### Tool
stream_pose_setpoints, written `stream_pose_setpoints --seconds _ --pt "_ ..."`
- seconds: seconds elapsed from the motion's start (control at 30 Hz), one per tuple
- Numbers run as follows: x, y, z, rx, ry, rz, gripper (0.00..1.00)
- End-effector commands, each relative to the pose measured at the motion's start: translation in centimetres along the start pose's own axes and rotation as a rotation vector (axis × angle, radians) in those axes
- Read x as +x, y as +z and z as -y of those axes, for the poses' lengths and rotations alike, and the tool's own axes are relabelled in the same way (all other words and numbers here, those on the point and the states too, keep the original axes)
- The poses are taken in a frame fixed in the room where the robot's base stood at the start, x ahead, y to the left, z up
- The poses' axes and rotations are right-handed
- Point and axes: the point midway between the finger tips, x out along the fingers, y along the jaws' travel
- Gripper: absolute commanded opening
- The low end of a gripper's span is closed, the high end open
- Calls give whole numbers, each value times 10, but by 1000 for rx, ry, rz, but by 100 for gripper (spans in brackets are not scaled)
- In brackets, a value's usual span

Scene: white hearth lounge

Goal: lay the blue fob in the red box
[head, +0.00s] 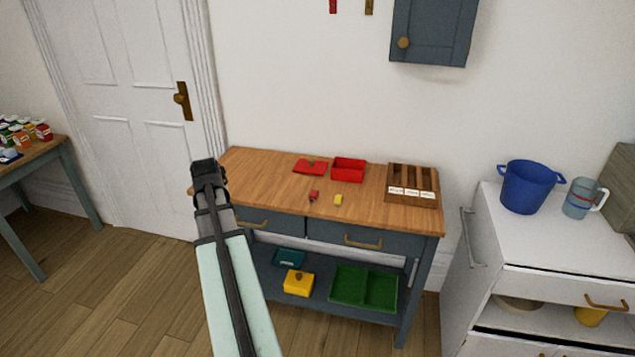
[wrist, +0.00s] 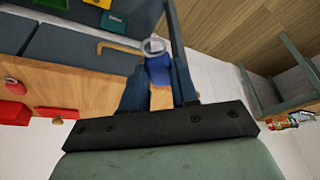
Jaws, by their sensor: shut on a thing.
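My gripper (head: 208,178) is raised at the left end of the wooden worktop. In the wrist view its fingers (wrist: 160,88) are shut on the blue fob (wrist: 158,69), which has a pale metal ring (wrist: 153,45) at its end. The fob is hidden in the head view. The red box (head: 348,170) stands open-topped at the back of the worktop, to the right of and apart from my gripper. A red lid (head: 310,167) with a knob lies just left of the box.
A red fob (head: 314,196) and a yellow fob (head: 338,200) lie in front of the box. A labelled wooden rack (head: 412,202) stands to its right. The lower shelf holds a green tray (head: 363,288) and a yellow box (head: 298,284). A blue cabinet (head: 433,30) hangs above.

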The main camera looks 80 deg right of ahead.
Motion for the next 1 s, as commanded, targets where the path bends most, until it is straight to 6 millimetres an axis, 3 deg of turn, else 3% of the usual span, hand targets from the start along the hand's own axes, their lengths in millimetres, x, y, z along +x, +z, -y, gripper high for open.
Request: stream_pose_setpoints --seconds 0.03,0.4,1.0 --pt "1 -6 -19 25 11 0 0" --pt "4 -26 -141 180 80 -1 0" --pt "-7 -35 -359 433 194 1 0"
